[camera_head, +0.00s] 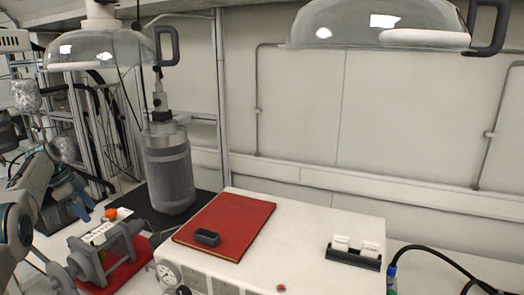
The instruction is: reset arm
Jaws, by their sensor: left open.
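My left arm comes in at the left edge, and my left gripper (86,199) is open and empty. It is raised left of the grey metal pressure reactor (169,172). The reactor stands upright on a black mat, with fittings and a thin cable on top. My gripper appears apart from the reactor, and part of the arm is cut off by the picture edge. My right gripper is not in view.
A grey clamp-like device (108,254) sits on a red mat at front left. A white cabinet (310,222) carries a red book-like pad (240,219), a small black block (207,238) and a black card holder (353,257). Clear hoods (100,50) hang above.

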